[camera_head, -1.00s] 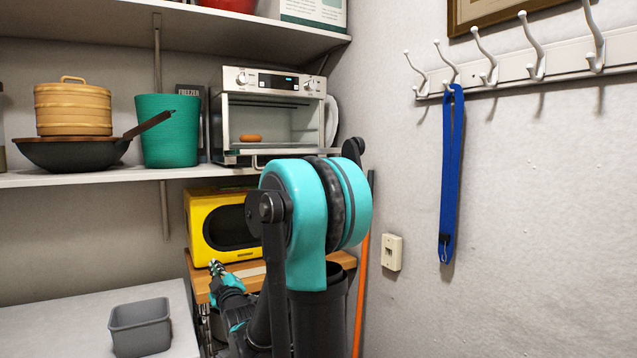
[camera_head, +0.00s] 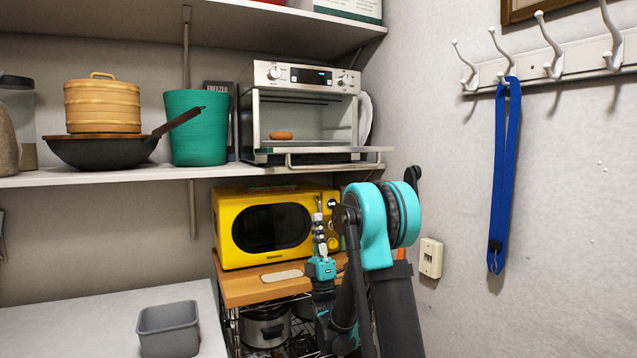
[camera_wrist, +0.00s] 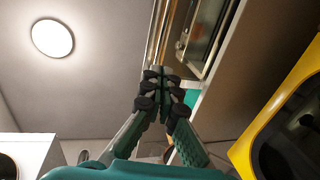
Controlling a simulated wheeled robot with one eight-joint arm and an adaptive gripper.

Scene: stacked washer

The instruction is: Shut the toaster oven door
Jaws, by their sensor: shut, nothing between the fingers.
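The silver toaster oven (camera_head: 300,75) stands on the shelf, its front open and a brown item (camera_head: 281,135) inside. Its door (camera_head: 345,161) is folded down, seen nearly edge-on, and its handle bar sticks out past the shelf edge. My gripper (camera_head: 319,204) is shut and empty, pointing up in front of the yellow microwave, below the door in the picture. In the wrist view, the closed fingers (camera_wrist: 164,75) point up, with part of the oven (camera_wrist: 203,38) beyond them to the right. I see no contact with the door.
The yellow microwave (camera_head: 270,228) sits on a wooden-topped cart close behind my gripper. A teal bin (camera_head: 198,128) and a wok (camera_head: 100,151) share the oven's shelf (camera_head: 60,180). The wall with hooks and a blue strap (camera_head: 505,175) bounds the right.

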